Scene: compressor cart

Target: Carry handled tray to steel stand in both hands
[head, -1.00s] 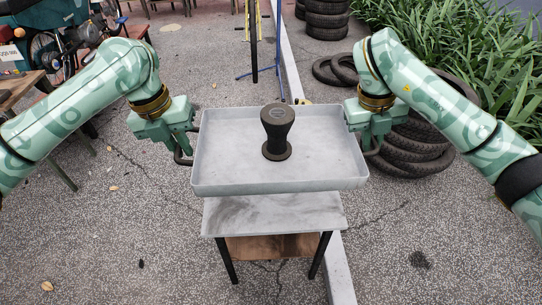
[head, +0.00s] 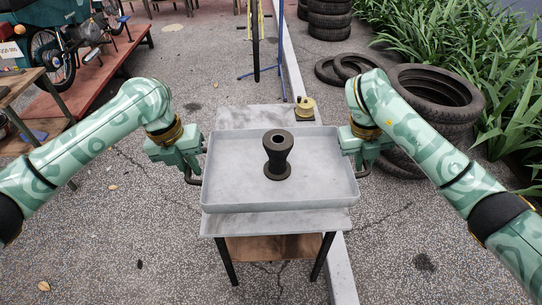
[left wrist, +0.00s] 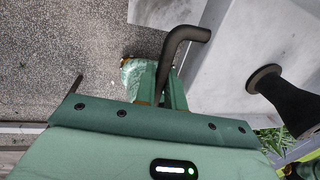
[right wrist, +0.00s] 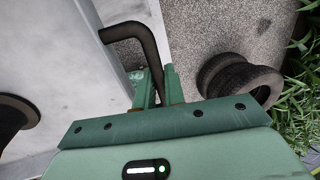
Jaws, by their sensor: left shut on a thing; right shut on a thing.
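The grey handled tray (head: 230,190) is level over the steel stand (head: 285,224), whose grey top shows in front of and behind it. I cannot tell whether the tray touches the top. A dark waisted object (head: 278,155) stands upright in the tray; part of it also shows in the left wrist view (left wrist: 290,100). My left gripper (head: 187,168) is shut on the tray's left dark handle (left wrist: 182,40). My right gripper (head: 363,166) is shut on the right dark handle (right wrist: 135,35).
A small brass piece (head: 305,106) sits on the stand top behind the tray. Stacked tyres (head: 435,95) are close to my right arm, with green plants beyond. A wooden bench (head: 25,100) is at left. Paving around the stand's front is clear.

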